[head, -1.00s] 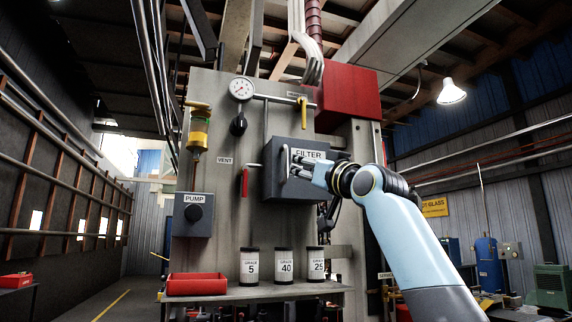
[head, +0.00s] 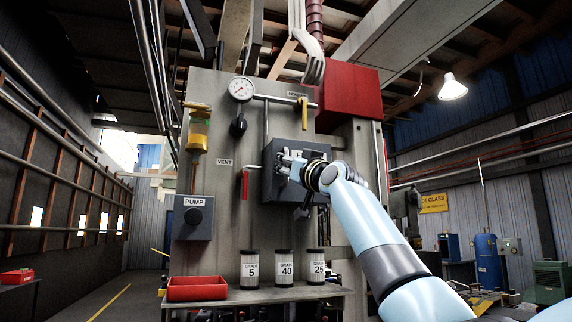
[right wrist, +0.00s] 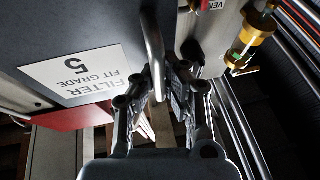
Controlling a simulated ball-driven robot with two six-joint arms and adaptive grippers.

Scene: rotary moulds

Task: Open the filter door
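The filter housing (head: 312,190) is a dark grey box on the machine front. Its door appears closed in the head view. The door handle is a pale upright bar, seen in the right wrist view (right wrist: 154,45). A white label (right wrist: 80,74) on the door reads "FILTER FIT GRADE 5", upside down in that view. My right gripper (head: 288,163) is at the handle and covers much of the door. In the right wrist view its fingers (right wrist: 160,85) stand apart, with the bar between them. Contact is not clear. My left gripper is not in view.
A pump box (head: 193,216) and a vent lever with a red grip (head: 245,185) are left of the filter. Below stand several canisters, such as grade 40 (head: 285,267), and a red tray (head: 197,288) on a shelf (head: 240,297). A pressure gauge (head: 241,89) is above.

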